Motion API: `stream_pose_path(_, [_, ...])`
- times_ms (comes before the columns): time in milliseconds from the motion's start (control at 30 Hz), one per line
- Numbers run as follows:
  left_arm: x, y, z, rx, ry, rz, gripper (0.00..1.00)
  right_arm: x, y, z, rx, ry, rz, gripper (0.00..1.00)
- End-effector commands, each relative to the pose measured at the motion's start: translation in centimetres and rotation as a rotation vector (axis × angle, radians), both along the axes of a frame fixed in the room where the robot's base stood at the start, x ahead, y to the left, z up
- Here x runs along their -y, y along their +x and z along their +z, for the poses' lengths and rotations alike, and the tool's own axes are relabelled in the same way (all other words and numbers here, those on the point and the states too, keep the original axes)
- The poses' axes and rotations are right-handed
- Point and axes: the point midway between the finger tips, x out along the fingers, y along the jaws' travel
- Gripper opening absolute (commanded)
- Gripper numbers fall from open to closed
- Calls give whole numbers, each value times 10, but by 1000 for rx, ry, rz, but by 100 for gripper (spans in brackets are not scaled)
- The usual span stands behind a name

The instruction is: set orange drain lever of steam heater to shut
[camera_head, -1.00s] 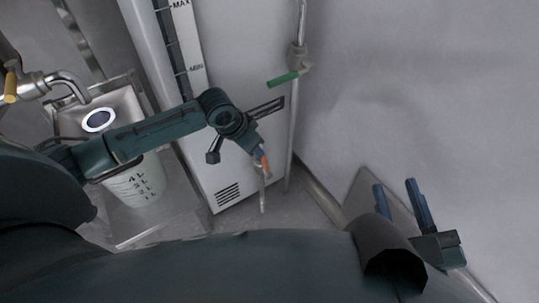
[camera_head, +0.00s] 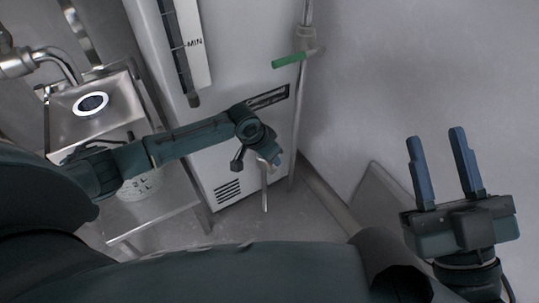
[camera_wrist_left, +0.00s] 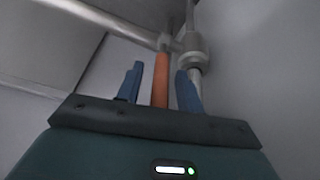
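The orange drain lever (camera_wrist_left: 160,80) shows in the left wrist view, with its pipe and valve body (camera_wrist_left: 190,45) behind it. My left gripper (camera_wrist_left: 158,78) is open, with one blue finger on each side of the lever and visible gaps to it. In the head view my left gripper (camera_head: 270,160) is small and mostly hidden by its own wrist, in front of the lower white cabinet, the steam heater (camera_head: 235,160). The orange lever is hidden in that view; a thin pipe (camera_head: 265,190) shows below the gripper. My right gripper (camera_head: 438,165) is open and empty at the right.
A green lever (camera_head: 288,61) sits on a vertical pipe (camera_head: 297,110) right of the heater. A bare wall (camera_head: 430,70) is at the right.

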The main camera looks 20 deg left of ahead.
Motion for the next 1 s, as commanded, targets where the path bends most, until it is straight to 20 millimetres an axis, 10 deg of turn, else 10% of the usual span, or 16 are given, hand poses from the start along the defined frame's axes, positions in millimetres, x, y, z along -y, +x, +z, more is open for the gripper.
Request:
stream_pose_path(500, [0,0,0,0,0,0,0,0,0,0,-1,0,0,36])
stream_pose_path(1000, [-1,-4,1,7,-5,1,0,0,0,3,-8,0,0,36])
